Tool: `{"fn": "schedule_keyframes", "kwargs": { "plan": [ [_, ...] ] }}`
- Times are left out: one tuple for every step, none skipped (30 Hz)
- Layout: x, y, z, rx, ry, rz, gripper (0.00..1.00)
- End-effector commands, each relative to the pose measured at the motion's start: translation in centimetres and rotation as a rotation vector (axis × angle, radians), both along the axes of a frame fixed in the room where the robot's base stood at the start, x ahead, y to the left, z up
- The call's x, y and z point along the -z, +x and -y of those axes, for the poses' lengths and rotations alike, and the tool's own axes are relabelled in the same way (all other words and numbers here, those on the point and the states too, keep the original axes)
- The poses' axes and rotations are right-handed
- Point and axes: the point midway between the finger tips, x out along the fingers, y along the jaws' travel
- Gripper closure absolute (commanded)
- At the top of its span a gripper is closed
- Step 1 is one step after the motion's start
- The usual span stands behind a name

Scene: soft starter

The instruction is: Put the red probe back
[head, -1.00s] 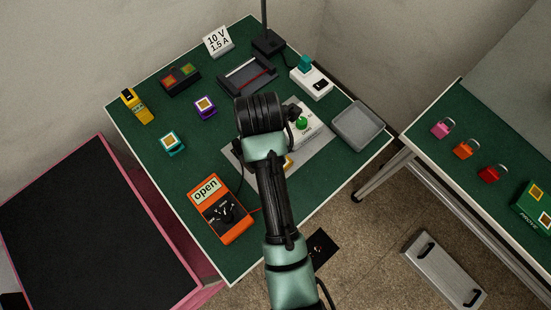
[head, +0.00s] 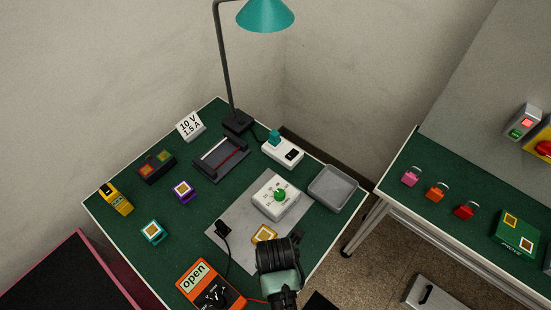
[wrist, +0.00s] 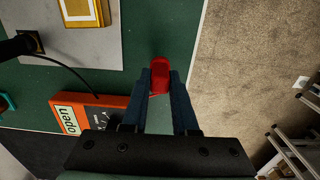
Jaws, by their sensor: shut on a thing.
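In the wrist view the two blue fingers of my gripper (wrist: 160,98) are closed on a red probe (wrist: 160,72), held near the table's edge. Its lower end and any contact with the table are hard to tell. In the head view my arm hides the fingers and the red probe. The orange meter (head: 187,273) reads "open" and has a red lead at its right side; it also shows in the wrist view (wrist: 70,108). A black probe (head: 222,229) with a cable is at the left of the grey mat (head: 245,210).
A white box with a green knob (head: 276,196) and a yellow-framed block (head: 264,233) are on the mat. A grey tray (head: 334,188) is at right. A lamp (head: 232,70) rises at the back. A second table (head: 440,170) with padlocks stands to the right, across a floor gap.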

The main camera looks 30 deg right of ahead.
Motion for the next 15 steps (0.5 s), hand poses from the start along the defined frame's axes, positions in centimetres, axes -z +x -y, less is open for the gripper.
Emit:
{"fn": "schedule_keyframes", "kwargs": {
  "plan": [
    [0.7, 0.0, 0.1, 0.001, 0.0, -0.002, 1.0],
    [1.0, 0.0, 0.1, 0.002, 0.001, -0.001, 1.0],
    [1.5, 0.0, 0.1, 0.002, 0.0, -0.001, 1.0],
    [1.7, 0.0, 0.1, 0.002, 0.0, -0.001, 1.0],
    [1.9, 0.0, 0.1, 0.001, 0.0, 0.0, 1.0],
    [2.0, 0.0, 0.0, 0.001, -0.001, 0.001, 1.0],
    [2.0, 0.1, 0.1, 0.001, -0.001, 0.001, 1.0],
    [2.0, 0.1, 0.1, 0.001, -0.002, 0.002, 1.0],
    [2.0, 0.1, 0.0, 0.0, -0.001, 0.003, 1.0],
    [2.0, 0.1, 0.0, 0.0, -0.001, 0.003, 1.0],
    [2.0, 0.1, 0.0, 0.0, 0.0, 0.002, 1.0],
    [2.0, 0.1, 0.0, 0.001, 0.0, 0.002, 1.0],
    [2.0, 0.1, 0.0, 0.0, 0.0, 0.002, 1.0],
    [2.1, 0.1, 0.0, 0.0, -0.001, 0.001, 1.0],
    [2.2, 0.1, 0.0, 0.001, -0.001, 0.001, 1.0]
  ]
}}
